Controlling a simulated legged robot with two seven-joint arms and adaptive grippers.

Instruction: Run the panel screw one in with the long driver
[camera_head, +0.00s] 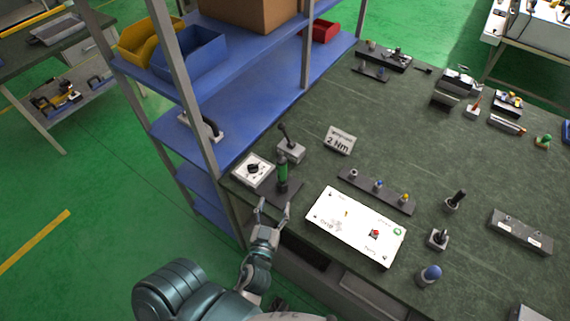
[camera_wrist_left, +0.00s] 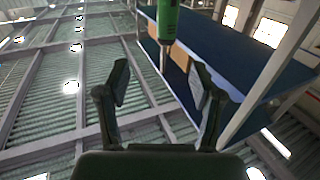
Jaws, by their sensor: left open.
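A green-handled driver (camera_head: 282,172) stands upright on a dark base plate near the front left of the bench. Its handle also shows in the left wrist view (camera_wrist_left: 167,20), with a metal shaft below it. My left gripper (camera_head: 272,210) is open and empty at the bench's front edge, just short of the driver. In the left wrist view its fingers (camera_wrist_left: 160,92) are spread, and the driver is beyond them, with the shaft's end close to the gap. The white panel (camera_head: 335,229) lies to the right of the driver; I cannot tell which fastener is screw one. My right gripper is out of view.
A dark strip with small coloured parts (camera_head: 366,188) lies behind the panel. A blue shelf rack (camera_head: 222,155) rises at left.

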